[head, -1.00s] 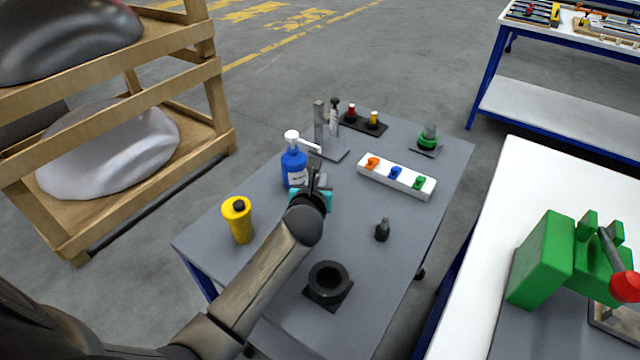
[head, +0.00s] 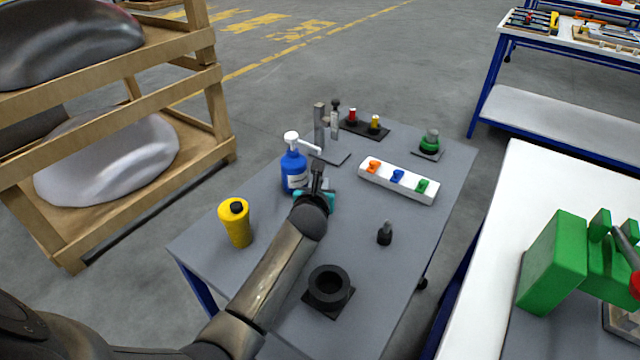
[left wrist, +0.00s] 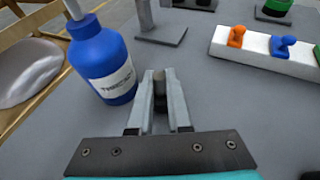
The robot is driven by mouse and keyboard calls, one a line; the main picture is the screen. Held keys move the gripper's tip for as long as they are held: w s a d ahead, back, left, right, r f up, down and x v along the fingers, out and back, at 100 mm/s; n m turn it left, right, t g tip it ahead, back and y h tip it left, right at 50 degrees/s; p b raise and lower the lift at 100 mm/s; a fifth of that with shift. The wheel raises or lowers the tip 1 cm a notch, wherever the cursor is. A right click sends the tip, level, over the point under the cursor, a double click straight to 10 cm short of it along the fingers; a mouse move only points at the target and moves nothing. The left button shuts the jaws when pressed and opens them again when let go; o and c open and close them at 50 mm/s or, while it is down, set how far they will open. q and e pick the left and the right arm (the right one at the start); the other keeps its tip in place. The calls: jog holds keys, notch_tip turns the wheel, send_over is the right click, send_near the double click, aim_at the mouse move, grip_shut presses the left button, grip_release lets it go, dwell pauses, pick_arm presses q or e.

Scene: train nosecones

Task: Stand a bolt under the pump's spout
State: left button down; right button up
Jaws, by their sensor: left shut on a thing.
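The blue pump bottle (head: 294,171) with a white pump head and spout (head: 306,143) stands on the grey table. It also shows at the upper left of the left wrist view (left wrist: 103,65). My left gripper (head: 318,178) is just right of the bottle, low near the table, below the spout's tip in the picture. My right gripper is not in view.
A yellow bottle (head: 235,222), a black ring holder (head: 329,286) and a small dark piece (head: 385,234) stand nearer. A white switch strip (head: 398,180) lies to the right. A metal post stand (head: 320,125) is behind the bottle. The table's middle is mostly clear.

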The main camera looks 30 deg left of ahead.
pick_arm(q)
jog(key=c, duration=0.9)
grip_release()
jog(key=shift+f, duration=0.1)
jog(key=shift+o, duration=0.2)
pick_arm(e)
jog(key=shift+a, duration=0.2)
pick_arm(q)
jog(key=shift+r, duration=0.2)
jog(key=p+v, duration=0.4)
jog(key=v, duration=0.6)
jog(key=shift+s+d, duration=0.1)
jog(key=shift+s, duration=0.2)
jog(key=shift+s+d+r, duration=0.15)
jog(key=shift+s+r, duration=0.1)
jog(key=shift+s, duration=0.4)
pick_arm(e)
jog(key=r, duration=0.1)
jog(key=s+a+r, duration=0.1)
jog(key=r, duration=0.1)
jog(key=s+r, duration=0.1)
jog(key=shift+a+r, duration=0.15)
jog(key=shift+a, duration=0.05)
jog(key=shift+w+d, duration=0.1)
